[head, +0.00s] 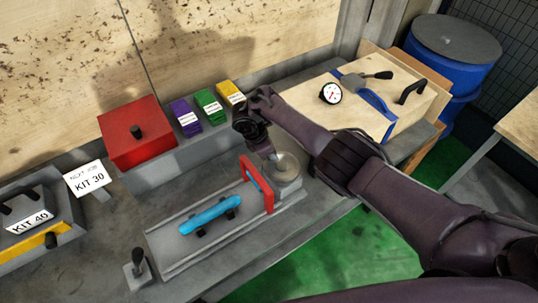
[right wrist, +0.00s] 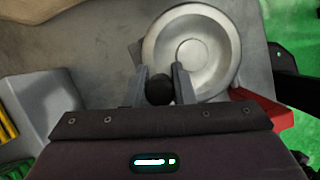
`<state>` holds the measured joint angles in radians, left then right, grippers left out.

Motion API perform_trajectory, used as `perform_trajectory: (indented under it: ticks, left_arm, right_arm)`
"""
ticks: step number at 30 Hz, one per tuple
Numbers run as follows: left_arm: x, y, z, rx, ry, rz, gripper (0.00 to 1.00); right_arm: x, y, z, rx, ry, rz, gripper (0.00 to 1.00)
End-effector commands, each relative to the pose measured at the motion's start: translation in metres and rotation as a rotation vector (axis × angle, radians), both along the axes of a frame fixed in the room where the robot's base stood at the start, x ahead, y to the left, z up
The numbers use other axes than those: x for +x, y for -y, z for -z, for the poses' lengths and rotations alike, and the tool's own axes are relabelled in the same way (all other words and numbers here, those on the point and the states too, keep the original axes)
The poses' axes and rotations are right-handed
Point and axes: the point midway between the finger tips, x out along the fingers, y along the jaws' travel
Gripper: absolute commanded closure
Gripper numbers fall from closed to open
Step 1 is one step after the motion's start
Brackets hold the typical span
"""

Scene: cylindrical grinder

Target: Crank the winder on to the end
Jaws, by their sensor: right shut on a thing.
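The winder is a round metal wheel (right wrist: 200,50) on a grey block at the right end of a grey bed (head: 165,243). It also shows in the head view (head: 288,166). My right gripper (right wrist: 160,88) is shut on a dark round knob (right wrist: 159,90) at the wheel's edge, one finger on each side. In the head view my right gripper (head: 268,155) reaches down to the wheel from above. A blue skateboard-shaped piece (head: 210,215) sits on the bed, left of a red upright frame (head: 256,184). My left gripper is not in view.
Behind the bed stand a red box (head: 138,133) with a black knob and purple, green and yellow packs (head: 210,106). A small black lever (head: 136,270) stands at the front left. A wooden box with a dial (head: 331,92) is at the right.

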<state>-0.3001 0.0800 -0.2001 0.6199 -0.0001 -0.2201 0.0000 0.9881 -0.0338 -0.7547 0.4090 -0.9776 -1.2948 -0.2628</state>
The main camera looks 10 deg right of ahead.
Motion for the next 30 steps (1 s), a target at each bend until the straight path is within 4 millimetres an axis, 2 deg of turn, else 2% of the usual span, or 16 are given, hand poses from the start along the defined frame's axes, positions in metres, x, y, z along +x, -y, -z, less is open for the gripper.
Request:
perform_trajectory:
  ticks: [6, 13, 30]
  left_arm:
    - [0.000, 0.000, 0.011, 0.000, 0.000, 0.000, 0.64]
    - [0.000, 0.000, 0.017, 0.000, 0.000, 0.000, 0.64]
    - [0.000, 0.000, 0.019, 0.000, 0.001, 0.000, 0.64]
  right_arm:
    - [0.004, 0.007, 0.002, -0.001, 0.000, 0.166, 1.00]
    - [0.006, 0.012, 0.001, -0.002, -0.001, 0.280, 1.00]
    - [0.007, 0.016, -0.001, -0.004, 0.001, 0.344, 1.00]
